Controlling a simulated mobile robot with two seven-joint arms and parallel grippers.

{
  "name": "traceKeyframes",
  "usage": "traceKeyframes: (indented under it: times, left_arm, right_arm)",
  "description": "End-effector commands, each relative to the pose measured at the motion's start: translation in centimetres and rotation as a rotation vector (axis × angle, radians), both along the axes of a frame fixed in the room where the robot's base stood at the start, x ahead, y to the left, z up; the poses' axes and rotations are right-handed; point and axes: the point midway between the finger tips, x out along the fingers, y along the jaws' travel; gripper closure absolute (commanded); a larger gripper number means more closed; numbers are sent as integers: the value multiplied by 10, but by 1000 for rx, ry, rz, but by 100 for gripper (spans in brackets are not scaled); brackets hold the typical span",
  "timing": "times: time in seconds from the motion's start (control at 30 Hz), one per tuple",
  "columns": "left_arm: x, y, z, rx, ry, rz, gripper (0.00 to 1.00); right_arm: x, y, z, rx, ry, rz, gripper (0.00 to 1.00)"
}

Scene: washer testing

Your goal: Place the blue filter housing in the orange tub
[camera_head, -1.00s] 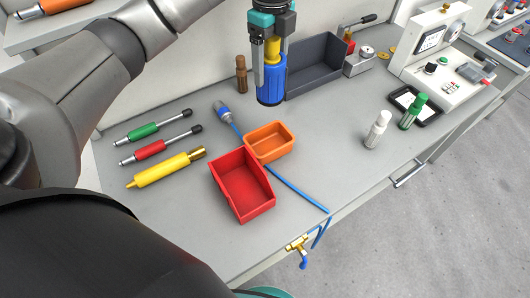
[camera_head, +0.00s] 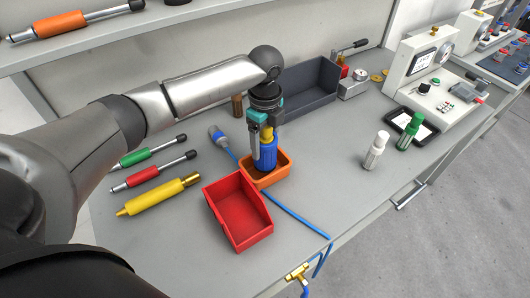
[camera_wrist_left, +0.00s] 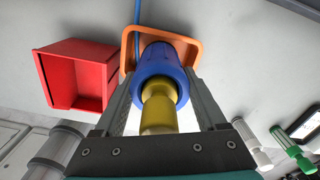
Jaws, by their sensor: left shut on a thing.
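The blue filter housing (camera_head: 267,155) has a yellow top and stands upright between the fingers of my left gripper (camera_head: 264,145), which is shut on it. In the left wrist view the housing (camera_wrist_left: 160,72) shows between both fingers, with its yellow part nearest the camera. The orange tub (camera_head: 283,173) is a small open box on the bench. The housing is over the tub's opening, with its lower end at or within the rim. I cannot tell whether it touches the tub's floor. The tub's rim (camera_wrist_left: 185,42) shows behind the housing in the wrist view. My right gripper is not in view.
A red bin (camera_head: 240,212) stands just in front of the orange tub. A blue cable (camera_head: 296,213) runs beside both. A dark grey bin (camera_head: 312,95) is behind. White (camera_head: 376,150) and green (camera_head: 408,131) bottle-like parts stand at right. Green, red and yellow tools lie left.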

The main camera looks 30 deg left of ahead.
Motion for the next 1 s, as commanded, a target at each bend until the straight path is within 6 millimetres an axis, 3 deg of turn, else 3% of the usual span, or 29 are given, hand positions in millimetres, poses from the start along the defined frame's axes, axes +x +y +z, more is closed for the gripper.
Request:
traceKeyframes:
  times: [0.27, 0.67, 0.7, 0.9, 1.0]
  left_arm:
    - [0, -1, -36, -1, -1, 1, 100]
    - [1, 0, -40, -1, -2, 0, 100]
    - [0, 0, -41, 0, 1, 0, 22]
    - [0, 0, -41, 0, 1, 0, 0]
    - [0, 0, -41, 0, 1, 0, 0]
  right_arm:
    - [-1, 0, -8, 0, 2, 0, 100]
    - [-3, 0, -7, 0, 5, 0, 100]
    - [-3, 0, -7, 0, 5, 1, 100]
    - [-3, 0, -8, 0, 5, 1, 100]
    - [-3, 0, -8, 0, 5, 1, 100]
